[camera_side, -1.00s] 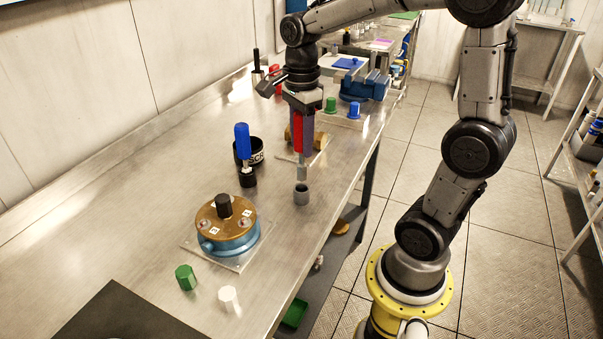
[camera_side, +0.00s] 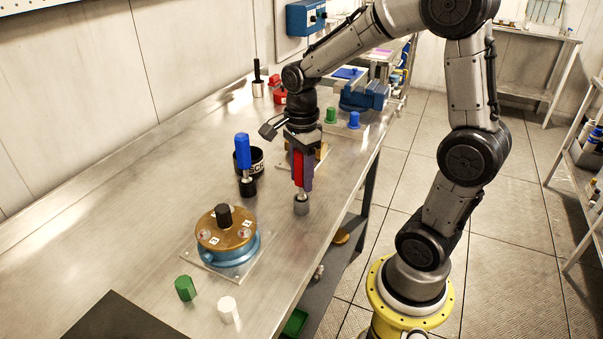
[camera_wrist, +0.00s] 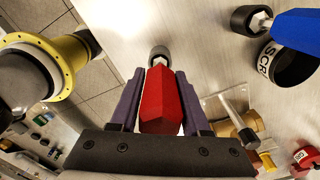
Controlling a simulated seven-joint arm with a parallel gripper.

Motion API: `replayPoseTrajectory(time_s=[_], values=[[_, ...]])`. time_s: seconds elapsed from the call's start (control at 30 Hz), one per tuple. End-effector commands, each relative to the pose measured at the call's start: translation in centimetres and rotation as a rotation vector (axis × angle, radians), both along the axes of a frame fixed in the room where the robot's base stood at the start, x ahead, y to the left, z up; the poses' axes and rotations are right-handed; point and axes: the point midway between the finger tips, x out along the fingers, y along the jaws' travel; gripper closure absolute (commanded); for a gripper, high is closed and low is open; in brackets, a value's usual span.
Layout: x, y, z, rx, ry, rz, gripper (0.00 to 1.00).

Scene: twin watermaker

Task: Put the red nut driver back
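The red nut driver (camera_side: 297,168) is upright in my gripper (camera_side: 303,178), which appears shut around its red handle. In the wrist view the handle (camera_wrist: 160,100) lies between the two purple fingers of my gripper (camera_wrist: 160,85). Its metal shaft points down, and its lower end is at the small grey cup-shaped holder (camera_side: 301,208) on the bench. The holder also shows in the wrist view (camera_wrist: 158,52) beyond the handle. The lower end looks to be in or at the holder's mouth; how deep it sits is hidden.
A blue nut driver (camera_side: 243,152) stands in a dark holder (camera_side: 248,188) beside a black labelled cup (camera_side: 256,164). A brown and blue round housing (camera_side: 226,238) sits nearer, with green (camera_side: 185,288) and white (camera_side: 228,309) pieces in front. A blue vise (camera_side: 363,95) is behind.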

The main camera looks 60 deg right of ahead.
Motion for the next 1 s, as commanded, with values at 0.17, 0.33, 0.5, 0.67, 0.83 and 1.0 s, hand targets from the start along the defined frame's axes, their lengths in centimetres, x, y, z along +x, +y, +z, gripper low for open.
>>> replayPoseTrajectory(time_s=[0.17, 0.33, 0.5, 0.67, 0.83, 1.0], values=[[0.0, 0.0, 0.0, 0.0, 0.0, 0.0, 0.3], [0.0, 0.0, 0.0, 0.0, 0.0, 0.0, 0.3], [0.1, 0.0, 0.7, -0.001, -0.003, 0.0, 0.3], [0.1, 0.0, 3.2, -0.002, -0.006, 0.0, 0.3], [0.1, 0.0, 6.9, -0.002, -0.007, 0.0, 0.3], [0.1, 0.0, 9.9, -0.002, -0.005, 0.0, 0.3]])
